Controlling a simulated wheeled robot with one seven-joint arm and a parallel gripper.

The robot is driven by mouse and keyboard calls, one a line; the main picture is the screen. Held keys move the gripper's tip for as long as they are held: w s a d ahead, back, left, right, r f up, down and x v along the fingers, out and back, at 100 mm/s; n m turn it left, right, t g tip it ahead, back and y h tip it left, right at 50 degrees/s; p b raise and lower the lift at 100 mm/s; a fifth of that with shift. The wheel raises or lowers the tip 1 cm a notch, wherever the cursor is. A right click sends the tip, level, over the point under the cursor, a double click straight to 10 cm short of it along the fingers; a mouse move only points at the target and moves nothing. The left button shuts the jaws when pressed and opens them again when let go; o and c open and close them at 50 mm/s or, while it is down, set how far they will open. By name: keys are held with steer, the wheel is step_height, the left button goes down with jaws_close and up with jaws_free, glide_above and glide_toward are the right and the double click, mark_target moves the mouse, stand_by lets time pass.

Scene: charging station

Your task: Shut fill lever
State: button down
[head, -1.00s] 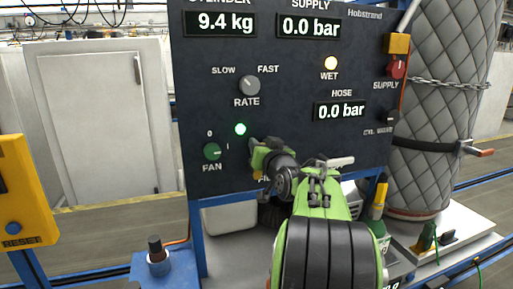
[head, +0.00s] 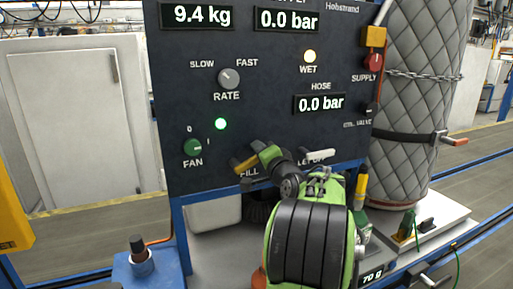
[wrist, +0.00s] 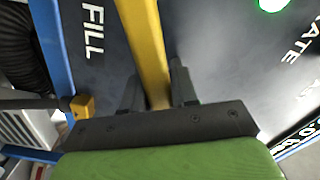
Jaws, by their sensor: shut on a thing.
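The yellow fill lever (head: 244,164) is on the lower part of the dark panel, just above the FILL label. It slants up to the right toward my gripper (head: 262,158). In the wrist view the yellow lever (wrist: 146,45) runs down between the two dark fingers of my gripper (wrist: 157,90), which are shut on it. The FILL label (wrist: 92,30) shows to its left there. My gripper and wrist hide part of the lever in the head view.
The white LET OFF lever (head: 318,156) is close to the right of my wrist. The FAN knob (head: 193,147) and a lit green lamp (head: 221,124) are to the left.

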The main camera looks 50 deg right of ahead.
steer(key=shift+s+d+f+m, duration=0.1)
steer(key=shift+d+f+m, duration=0.05)
steer(key=shift+f+m, duration=0.9)
steer(key=shift+s+d+f+m, duration=0.15)
steer(key=shift+f+m, duration=0.45)
steer(key=shift+m, duration=0.85)
steer(key=shift+w+f, duration=0.1)
steer(key=c, duration=1)
jaws_free()
steer(key=shift+o, duration=0.2)
steer(key=b+v, duration=0.2)
steer(key=v, duration=1.3)
steer(key=shift+s+a, duration=0.15)
steer(key=shift+s, duration=0.25)
